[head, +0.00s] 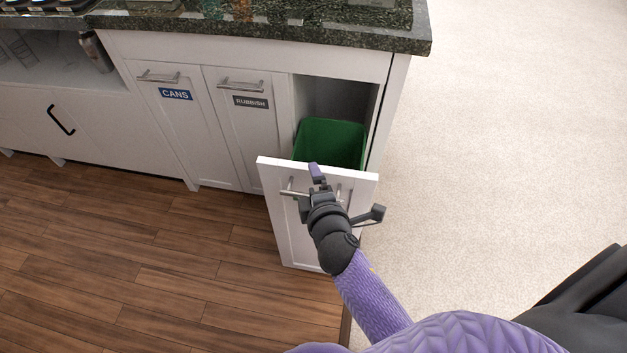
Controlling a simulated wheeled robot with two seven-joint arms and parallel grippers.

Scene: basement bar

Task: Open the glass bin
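The glass bin is a pull-out unit at the right end of the cabinet. Its white front panel (355,185) stands well out from the cabinet, and a green bin (332,139) shows behind it. The panel's label is not visible. My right gripper (316,176) is at the panel's metal handle (291,193), with one finger reaching over it. The other finger is hidden, so I cannot tell whether the grip is closed. My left gripper is not in view.
Shut fronts labelled CANS (176,95) and RUBBISH (250,102) stand left of the opening. A dark stone countertop (300,30) lies above. The wooden floor (150,260) at left and pale carpet (500,150) at right are clear.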

